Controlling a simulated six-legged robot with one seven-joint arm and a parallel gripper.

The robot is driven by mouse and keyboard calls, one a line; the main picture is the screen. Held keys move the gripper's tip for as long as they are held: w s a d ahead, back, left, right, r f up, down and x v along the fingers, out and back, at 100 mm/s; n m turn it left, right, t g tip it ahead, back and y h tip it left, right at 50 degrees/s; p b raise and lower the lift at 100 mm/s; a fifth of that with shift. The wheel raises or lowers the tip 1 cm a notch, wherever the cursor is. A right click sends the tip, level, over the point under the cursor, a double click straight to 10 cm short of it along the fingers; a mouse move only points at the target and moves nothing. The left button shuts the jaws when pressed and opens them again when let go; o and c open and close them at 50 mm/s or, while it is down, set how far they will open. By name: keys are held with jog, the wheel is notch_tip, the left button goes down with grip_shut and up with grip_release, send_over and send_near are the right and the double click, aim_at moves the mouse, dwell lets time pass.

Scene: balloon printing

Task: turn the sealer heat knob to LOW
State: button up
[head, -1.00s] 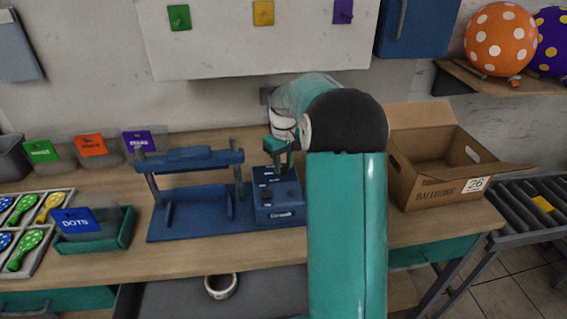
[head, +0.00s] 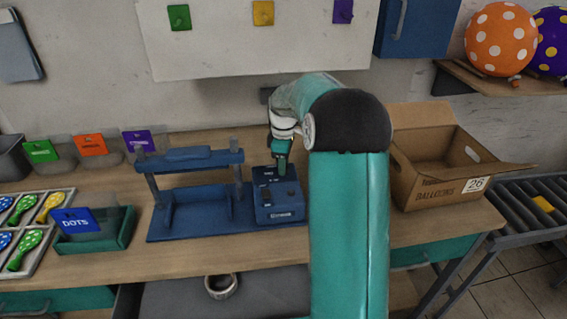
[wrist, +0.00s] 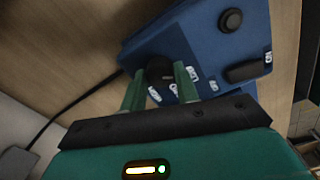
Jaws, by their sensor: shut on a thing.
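The blue sealer control box (head: 279,214) stands on the workbench, joined to the blue sealer frame (head: 190,200) at its left. My gripper (head: 282,170) points down onto the far part of the box top. In the wrist view the dark round heat knob (wrist: 160,70) sits between the two green fingers of my gripper (wrist: 160,88), which are shut on it.
A black round button (wrist: 230,20) and a black switch (wrist: 247,71) labelled ON share the box top. A cardboard box (head: 440,185) stands to the right. A DOTS tray (head: 125,228) stands at the left. A tape roll (head: 221,286) lies below the bench front.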

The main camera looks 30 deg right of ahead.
jog(key=shift+w+r, duration=0.1)
dwell(0.4)
jog(key=o, duration=1)
jog(key=shift+c, duration=0.2)
notch_tip(320, 180, up, 14)
